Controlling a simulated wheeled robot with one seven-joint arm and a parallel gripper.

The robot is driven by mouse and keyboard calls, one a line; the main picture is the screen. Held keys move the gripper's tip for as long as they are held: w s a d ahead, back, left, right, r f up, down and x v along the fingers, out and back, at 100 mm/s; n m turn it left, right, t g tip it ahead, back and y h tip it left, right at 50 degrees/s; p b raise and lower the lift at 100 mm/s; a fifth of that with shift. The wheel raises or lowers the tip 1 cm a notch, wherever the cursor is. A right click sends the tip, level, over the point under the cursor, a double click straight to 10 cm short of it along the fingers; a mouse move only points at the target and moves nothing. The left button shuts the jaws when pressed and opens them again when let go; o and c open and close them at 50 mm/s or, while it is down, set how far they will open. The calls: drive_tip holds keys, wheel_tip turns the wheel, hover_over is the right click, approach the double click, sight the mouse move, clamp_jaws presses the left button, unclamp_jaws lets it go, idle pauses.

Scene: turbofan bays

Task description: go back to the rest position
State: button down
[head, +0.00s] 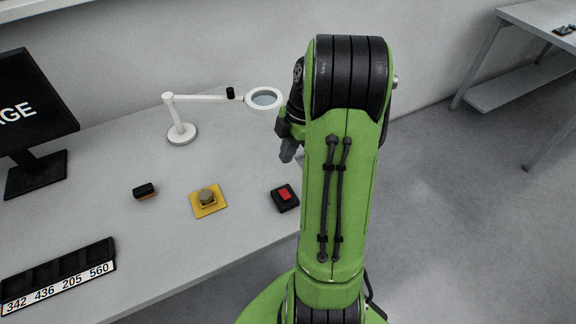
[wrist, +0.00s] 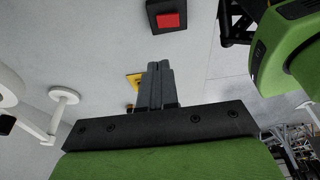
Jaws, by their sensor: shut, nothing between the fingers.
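My gripper (head: 287,152) shows in the head view at the left of my green arm, partly hidden behind it. It is above the right part of the grey table. In the wrist view my gripper (wrist: 158,66) has its fingers together with nothing between them. A black box with a red button (head: 284,197) sits on the table below it; it also shows at the top of the wrist view (wrist: 168,20).
On the table (head: 110,150) are a white magnifier lamp (head: 181,132), a yellow plate with a round knob (head: 207,200), a small black block (head: 145,191), a black numbered tray (head: 60,275) and a monitor (head: 30,105). Open floor (head: 440,220) lies right, before another bench (head: 500,95).

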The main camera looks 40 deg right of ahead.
drive_tip(key=v, duration=0.2)
drive_tip(key=shift+d+r, duration=0.3)
drive_tip(key=shift+d, duration=0.1)
